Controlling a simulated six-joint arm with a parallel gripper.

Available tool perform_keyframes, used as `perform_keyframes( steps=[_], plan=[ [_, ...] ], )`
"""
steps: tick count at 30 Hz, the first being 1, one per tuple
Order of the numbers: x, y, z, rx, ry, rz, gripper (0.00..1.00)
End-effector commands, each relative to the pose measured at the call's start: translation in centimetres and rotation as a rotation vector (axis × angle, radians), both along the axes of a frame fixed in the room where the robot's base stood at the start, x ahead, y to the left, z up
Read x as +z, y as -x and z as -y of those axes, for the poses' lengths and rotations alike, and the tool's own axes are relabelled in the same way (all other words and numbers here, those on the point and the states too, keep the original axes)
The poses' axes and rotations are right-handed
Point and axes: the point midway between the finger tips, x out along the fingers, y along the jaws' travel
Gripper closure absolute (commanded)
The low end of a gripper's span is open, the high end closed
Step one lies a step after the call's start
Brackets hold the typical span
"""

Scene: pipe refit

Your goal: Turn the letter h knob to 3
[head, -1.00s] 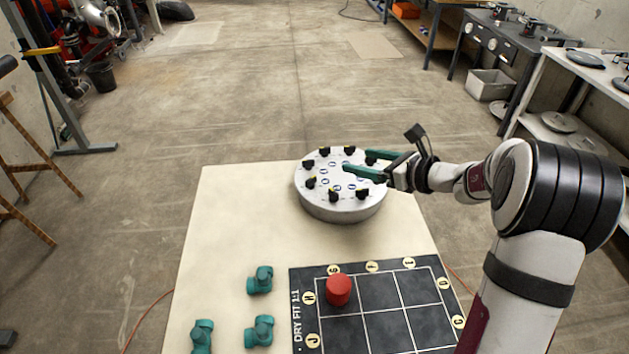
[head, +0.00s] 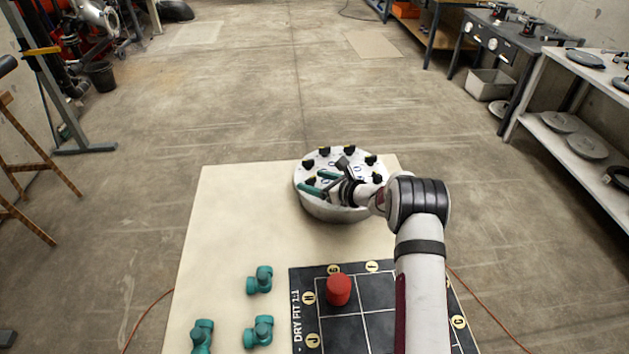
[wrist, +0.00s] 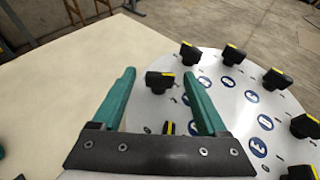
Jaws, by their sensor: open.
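A round white drum (head: 338,212) carries a ring of black knobs with yellow marks and blue letter discs on its top. My gripper (head: 312,188) is open and empty over the front left part of the drum. In the wrist view my gripper (wrist: 160,92) has its teal fingers on either side of one black knob (wrist: 158,82), which lies between and beyond them. A second knob is partly hidden behind the gripper's bar. Several more knobs stand to the right on the drum top (wrist: 225,115). I cannot tell which knob bears the letter h.
The drum stands on a pale board (head: 235,215). In front are a dark grid mat (head: 345,327) with a red cylinder (head: 338,289) and several teal pipe fittings (head: 259,280). The board's left side is largely clear.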

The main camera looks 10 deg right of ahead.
Motion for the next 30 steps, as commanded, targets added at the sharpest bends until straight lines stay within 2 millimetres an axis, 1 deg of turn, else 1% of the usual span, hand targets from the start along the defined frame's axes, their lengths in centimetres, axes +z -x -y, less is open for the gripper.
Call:
perform_keyframes(
  steps=[9, 11, 12, 17, 18, 20, 21, 22, 30],
  plan=[
    [-0.14, -0.25, -0.17, -0.001, 0.000, 0.000, 0.24],
    [-0.13, -0.24, -0.16, -0.001, 0.000, 0.000, 0.35],
    [-0.13, -0.24, -0.16, -0.001, 0.000, 0.000, 0.42],
    [-0.12, -0.24, -0.16, -0.001, 0.000, 0.000, 0.71],
    [-0.12, -0.24, -0.16, -0.001, 0.000, 0.000, 0.78],
    [-0.11, -0.23, -0.16, -0.001, 0.000, 0.000, 0.89],
    [-0.11, -0.23, -0.16, -0.001, 0.000, 0.000, 0.96],
    [-0.11, -0.23, -0.16, -0.001, 0.000, 0.000, 1.00],
    [-0.06, -0.20, -0.21, -0.026, -0.001, 0.000, 1.00]
  ],
)
